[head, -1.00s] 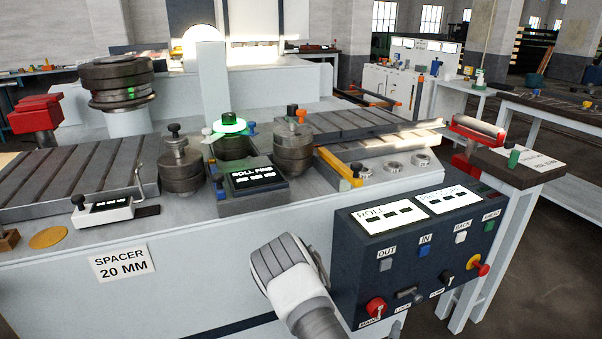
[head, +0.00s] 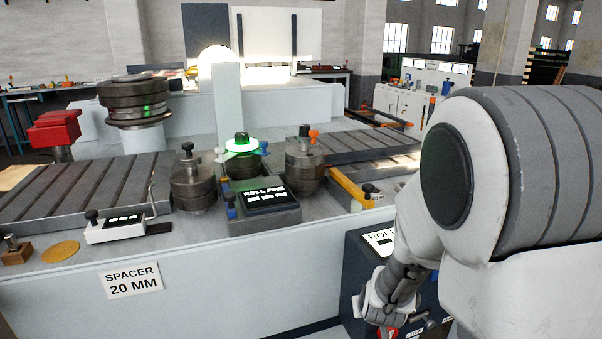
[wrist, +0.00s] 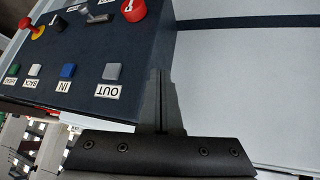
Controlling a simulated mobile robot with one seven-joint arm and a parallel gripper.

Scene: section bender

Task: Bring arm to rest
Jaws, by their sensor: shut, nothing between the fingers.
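My arm fills the right of the head view, with its lower part bent down in front of the dark control panel (head: 358,262). In the wrist view my gripper (wrist: 160,74) has its two fingers together with nothing between them. The fingers stand beside the edge of the control panel (wrist: 85,45), near the OUT button (wrist: 112,71). I cannot tell whether they touch the panel. In the head view the fingertips cannot be made out, and my arm hides most of the panel.
The wrist view shows the red knob (wrist: 133,9), a yellow-and-red stop button (wrist: 35,27) and the blue IN button (wrist: 68,71). The bender's rollers, the ROLL display (head: 267,197) and the SPACER 20 MM label (head: 133,280) lie left of my arm.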

